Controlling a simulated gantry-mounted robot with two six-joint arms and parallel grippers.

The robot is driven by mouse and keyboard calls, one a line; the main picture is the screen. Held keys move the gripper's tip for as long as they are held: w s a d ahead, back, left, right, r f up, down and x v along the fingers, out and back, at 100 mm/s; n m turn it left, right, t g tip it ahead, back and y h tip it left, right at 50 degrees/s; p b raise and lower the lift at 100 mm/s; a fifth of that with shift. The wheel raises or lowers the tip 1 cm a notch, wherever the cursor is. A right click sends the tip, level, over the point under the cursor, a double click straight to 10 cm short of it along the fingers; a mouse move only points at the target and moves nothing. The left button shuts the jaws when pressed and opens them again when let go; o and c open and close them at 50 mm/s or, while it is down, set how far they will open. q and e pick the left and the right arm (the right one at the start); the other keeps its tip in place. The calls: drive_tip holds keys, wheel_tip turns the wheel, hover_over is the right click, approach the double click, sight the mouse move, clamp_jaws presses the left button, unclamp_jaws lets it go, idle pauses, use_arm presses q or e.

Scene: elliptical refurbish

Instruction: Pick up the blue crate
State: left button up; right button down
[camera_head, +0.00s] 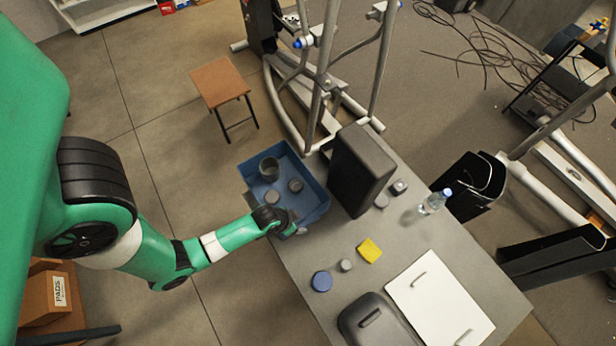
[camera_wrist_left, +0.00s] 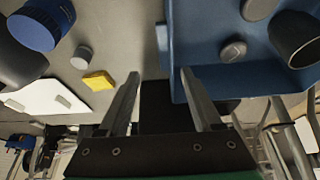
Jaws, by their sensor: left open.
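The blue crate (camera_head: 312,176) sits at the far left end of the grey table, close beside a dark upright box. It holds a dark cup (camera_head: 269,168) and small round grey pieces (camera_head: 295,185). In the left wrist view, the crate (camera_wrist_left: 200,40) fills the upper right. My left gripper (camera_head: 288,226) is at the crate's near wall in the head view. In the left wrist view, its jaws (camera_wrist_left: 160,74) are open, one finger on each side of the crate's side wall. Whether they touch the wall cannot be told. The right gripper is not in view.
The dark box (camera_head: 360,170) stands right of the crate. A yellow sponge (camera_head: 369,250), blue round container (camera_head: 321,281), small grey cylinder (camera_head: 346,265), bottle (camera_head: 434,202) and white board (camera_head: 438,300) lie along the table. A stool (camera_head: 219,82) and exercise machine frame (camera_head: 318,80) stand beyond.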

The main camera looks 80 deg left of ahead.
use_arm(q)
drive_tip(key=shift+w+a+f+b, duration=0.1)
drive_tip(key=shift+a+f+b, duration=0.15)
drive_tip(key=shift+f+b, duration=0.15)
drive_tip(key=b, duration=0.5)
hover_over(308, 222)
drive_tip(key=s+d, duration=0.1)
drive_tip(key=s, duration=0.1)
wheel_tip(308, 222, down, 5)
drive_tip(key=shift+f, duration=0.15)
drive_tip(key=b+x, duration=0.3)
drive_tip(key=x, duration=0.1)
drive_tip(key=shift+a+f+b, duration=0.25)
drive_tip(key=shift+f+b, duration=0.15)
drive_tip(key=shift+w, duration=0.1)
clamp_jaws()
